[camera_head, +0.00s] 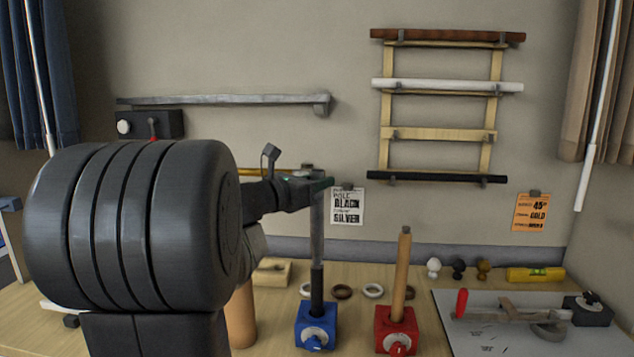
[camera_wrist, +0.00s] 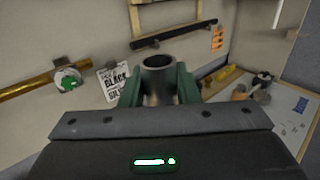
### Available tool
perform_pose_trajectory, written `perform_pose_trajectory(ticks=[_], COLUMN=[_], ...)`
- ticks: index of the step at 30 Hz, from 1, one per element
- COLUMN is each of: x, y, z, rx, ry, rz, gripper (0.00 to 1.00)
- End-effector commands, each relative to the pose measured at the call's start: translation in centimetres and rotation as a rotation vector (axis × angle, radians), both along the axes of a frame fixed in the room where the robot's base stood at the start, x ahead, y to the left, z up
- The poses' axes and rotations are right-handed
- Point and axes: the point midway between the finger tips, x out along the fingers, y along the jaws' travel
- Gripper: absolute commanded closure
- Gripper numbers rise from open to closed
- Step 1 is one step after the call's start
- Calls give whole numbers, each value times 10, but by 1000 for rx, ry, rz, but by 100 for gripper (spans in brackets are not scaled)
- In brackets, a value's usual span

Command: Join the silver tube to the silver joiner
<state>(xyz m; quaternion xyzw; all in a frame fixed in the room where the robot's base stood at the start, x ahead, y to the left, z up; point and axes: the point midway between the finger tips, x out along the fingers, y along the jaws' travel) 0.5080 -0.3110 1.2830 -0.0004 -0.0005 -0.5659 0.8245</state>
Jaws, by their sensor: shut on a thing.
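The silver tube (camera_head: 317,230) stands upright in the head view, with my gripper (camera_head: 318,184) shut around its upper part. In the wrist view, its hollow open top (camera_wrist: 160,64) shows between the green fingers of my gripper (camera_wrist: 160,88). Its lower end lines up with the top of a dark upright piece (camera_head: 317,288) held in the blue clamp block (camera_head: 317,325). The two look to meet there, but I cannot tell whether one sits inside the other. I cannot pick out a separate silver joiner at that meeting.
A red clamp block (camera_head: 396,330) holding a wooden rod (camera_head: 402,265) stands close on the right. Rings (camera_head: 373,290) lie behind the blocks. A grey board (camera_head: 480,335) with a jig is at right. A wall rack (camera_head: 440,135) holds poles. My arm hides the left table.

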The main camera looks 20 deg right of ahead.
Motion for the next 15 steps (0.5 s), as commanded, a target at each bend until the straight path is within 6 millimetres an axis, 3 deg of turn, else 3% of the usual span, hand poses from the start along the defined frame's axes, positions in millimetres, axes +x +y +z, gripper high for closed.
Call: perform_pose_trajectory(ticks=[15], x=[0], y=[0], z=[-14], rx=[0], ry=[0], rz=[0], gripper=[100])
